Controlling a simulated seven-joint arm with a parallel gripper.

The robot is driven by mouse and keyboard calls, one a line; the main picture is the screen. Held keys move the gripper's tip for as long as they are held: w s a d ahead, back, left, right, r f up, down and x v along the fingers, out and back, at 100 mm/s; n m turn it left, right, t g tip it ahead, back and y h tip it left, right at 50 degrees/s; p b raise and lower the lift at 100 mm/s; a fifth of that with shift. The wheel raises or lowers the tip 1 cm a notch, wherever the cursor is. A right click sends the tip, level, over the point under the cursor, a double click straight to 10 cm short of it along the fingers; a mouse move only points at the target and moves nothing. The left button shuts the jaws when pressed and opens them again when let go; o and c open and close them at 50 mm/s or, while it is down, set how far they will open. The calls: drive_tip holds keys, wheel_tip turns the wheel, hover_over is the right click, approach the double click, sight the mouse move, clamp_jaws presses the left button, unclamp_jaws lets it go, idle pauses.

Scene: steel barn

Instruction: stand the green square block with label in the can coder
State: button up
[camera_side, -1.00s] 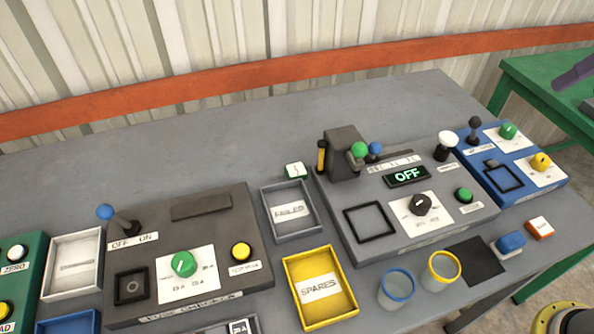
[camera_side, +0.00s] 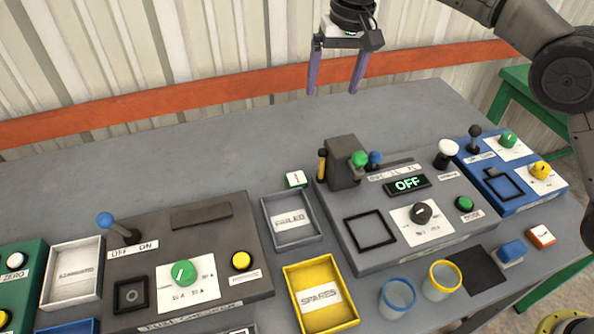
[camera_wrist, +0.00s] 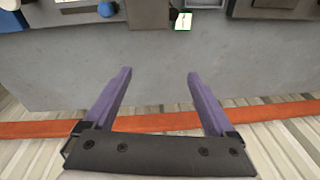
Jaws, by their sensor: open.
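The green square block (camera_side: 296,179) has a white label on top and lies flat on the grey table, behind the grey-rimmed tray. It also shows at the top of the wrist view (camera_wrist: 183,21). My gripper (camera_side: 333,91) is open and empty, with purple fingers, high above the table's back part. In the wrist view its fingers (camera_wrist: 158,74) point toward the block but are well apart from it. A grey machine (camera_side: 352,258) with an OFF display and a black square frame stands right of the block. I cannot read which machine is labelled can coder.
A dark machine (camera_side: 215,287) stands left, a blue one (camera_side: 532,196) right. Levers and a dark tower (camera_side: 344,160) rise near the block. A FAILED tray (camera_side: 283,237), yellow SPARES tray (camera_side: 312,268) and two cups (camera_side: 397,299) stand in front. The table's back is clear.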

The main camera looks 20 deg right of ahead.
drive_tip(key=a+f+g, duration=0.1)
drive_tip(key=a+f, duration=0.4)
drive_tip(key=f, duration=0.3)
drive_tip(key=n, duration=0.1)
hover_over(297, 178)
drive_tip(key=shift+g+h, duration=0.4)
wheel_tip(297, 178, down, 6)
drive_tip(key=shift+a+f, duration=0.1)
drive_tip(key=shift+f, duration=3.5)
clamp_jaws()
drive_tip(key=shift+r, duration=0.15)
wheel_tip(297, 178, up, 12)
drive_tip(key=shift+s, duration=0.4)
